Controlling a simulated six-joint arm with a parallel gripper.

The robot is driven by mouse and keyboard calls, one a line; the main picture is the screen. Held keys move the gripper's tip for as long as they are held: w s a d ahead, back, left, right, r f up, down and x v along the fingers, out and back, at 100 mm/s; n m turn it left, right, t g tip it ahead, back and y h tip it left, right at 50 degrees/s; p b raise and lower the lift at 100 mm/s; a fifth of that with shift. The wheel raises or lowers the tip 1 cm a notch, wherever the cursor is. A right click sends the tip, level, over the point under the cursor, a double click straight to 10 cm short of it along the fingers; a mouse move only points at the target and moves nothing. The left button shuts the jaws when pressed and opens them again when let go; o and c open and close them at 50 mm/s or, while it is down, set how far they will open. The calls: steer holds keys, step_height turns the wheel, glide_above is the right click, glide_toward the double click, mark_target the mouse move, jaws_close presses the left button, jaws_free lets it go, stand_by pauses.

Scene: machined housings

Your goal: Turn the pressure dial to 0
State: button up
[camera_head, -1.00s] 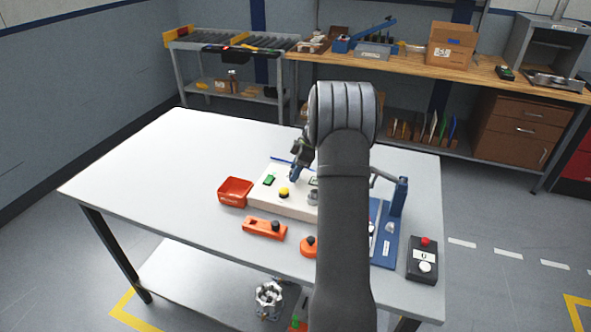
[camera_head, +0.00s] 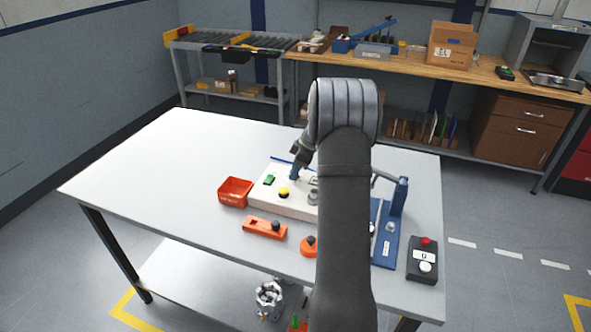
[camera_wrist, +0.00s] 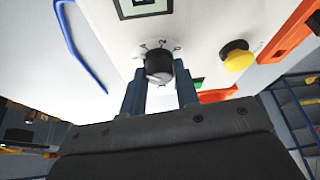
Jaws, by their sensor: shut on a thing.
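The pressure dial is a dark knob (camera_wrist: 159,66) on a white round scale plate (camera_wrist: 170,45) with dark marks, in the upper middle of the wrist view. The number it points to is too small to read. My gripper (camera_wrist: 161,78) has its two blue fingers on either side of the knob and is shut on it. In the head view my gripper (camera_head: 295,177) reaches down to the white panel (camera_head: 285,207), and the dial is hidden there.
A yellow button (camera_head: 284,192) and a green switch (camera_head: 269,180) sit on the panel near the gripper. A red bin (camera_head: 235,192) stands at its left, orange parts (camera_head: 264,229) in front. A blue fixture (camera_head: 386,240) and button box (camera_head: 423,260) are at right. The table's left is clear.

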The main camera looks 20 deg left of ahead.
steer(key=m+t, duration=0.1)
steer(key=m, duration=0.2)
steer(key=m+t, duration=0.1)
steer(key=m, duration=0.3)
steer(key=shift+s+t+h, duration=0.2)
steer(key=shift+t+h, duration=0.1)
steer(key=shift+t, duration=0.1)
steer(key=m+t, duration=0.1)
steer(key=m, duration=0.2)
steer(key=m+h, duration=0.1)
steer(key=m, duration=0.2)
steer(key=shift+s+a+m+t+h, duration=0.1)
steer(key=shift+m+t+h, duration=0.2)
steer(key=shift+t, duration=0.1)
steer(key=m, duration=0.2)
steer(key=m+h, duration=0.1)
steer(key=m, duration=0.1)
steer(key=shift+a+t+h, duration=0.1)
steer(key=shift+t+h, duration=0.2)
steer(key=shift+t, duration=0.1)
steer(key=shift+a+m+h, duration=0.1)
steer(key=shift+m+h, duration=0.8)
steer(key=shift+m, duration=1.5)
steer(key=o, duration=1)
steer(key=shift+c, duration=0.2)
